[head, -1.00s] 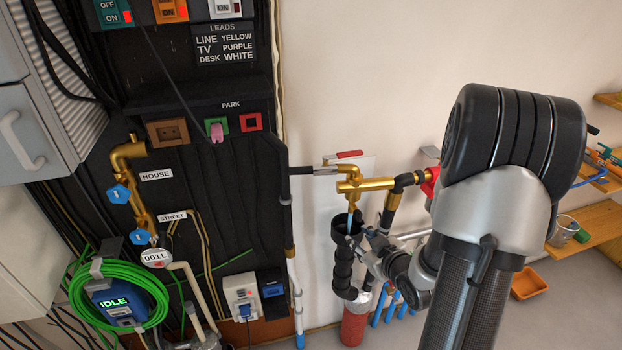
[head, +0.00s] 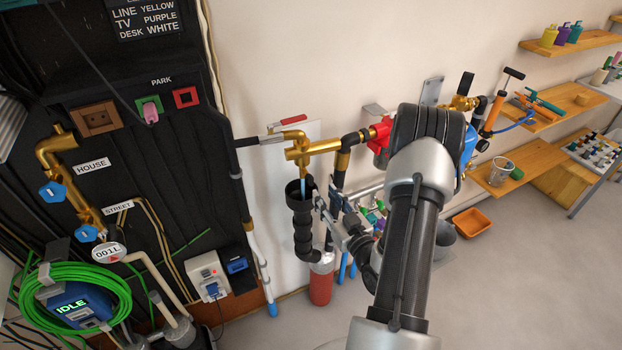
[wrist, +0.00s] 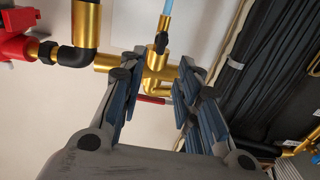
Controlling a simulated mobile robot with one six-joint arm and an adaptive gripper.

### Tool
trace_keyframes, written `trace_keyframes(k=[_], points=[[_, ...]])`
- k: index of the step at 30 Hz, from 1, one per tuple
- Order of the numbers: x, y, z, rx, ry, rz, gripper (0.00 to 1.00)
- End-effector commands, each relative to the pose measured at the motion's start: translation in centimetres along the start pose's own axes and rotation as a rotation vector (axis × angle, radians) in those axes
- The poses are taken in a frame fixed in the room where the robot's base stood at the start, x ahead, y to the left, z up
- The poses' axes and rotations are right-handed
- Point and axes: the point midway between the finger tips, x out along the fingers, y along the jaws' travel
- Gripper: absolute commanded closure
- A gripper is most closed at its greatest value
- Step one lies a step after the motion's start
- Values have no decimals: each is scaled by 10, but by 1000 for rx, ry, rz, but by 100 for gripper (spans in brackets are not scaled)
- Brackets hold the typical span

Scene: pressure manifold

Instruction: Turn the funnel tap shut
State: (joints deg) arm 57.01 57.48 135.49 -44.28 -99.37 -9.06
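The brass funnel tap (head: 300,150) sticks out from the wall and carries a red lever (head: 293,119) on top, lying roughly along the wall. A thin blue stream (head: 303,186) runs from its spout into the black funnel (head: 298,205). My gripper (head: 327,198) is beside the funnel on its right, below the tap. In the wrist view, which looks upside down, my gripper (wrist: 157,78) is open, its two fingers apart and nothing held. The tap's brass body (wrist: 158,62) shows between and beyond the fingertips; the red lever (wrist: 150,99) is partly hidden behind them.
A red valve (head: 380,133) and dark pipe (head: 352,140) adjoin the tap on the right. A red cylinder (head: 321,283) stands below the funnel. The black panel (head: 180,170) lies left. Shelves (head: 560,120) stand far right; the floor at lower right is open.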

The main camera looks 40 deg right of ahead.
Motion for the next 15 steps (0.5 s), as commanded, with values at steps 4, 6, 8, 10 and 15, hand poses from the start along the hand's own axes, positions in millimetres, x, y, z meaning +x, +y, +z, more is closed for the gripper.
trace_keyframes(k=[4, 6, 8, 10, 15], points=[[35, -2, 0, -4, 4, -5, 69], [49, -2, 0, -3, 4, -4, 69], [60, -1, 0, -2, 4, -3, 69], [72, -1, 0, 0, 3, -2, 69], [90, 0, 0, 0, 2, 0, 69]])
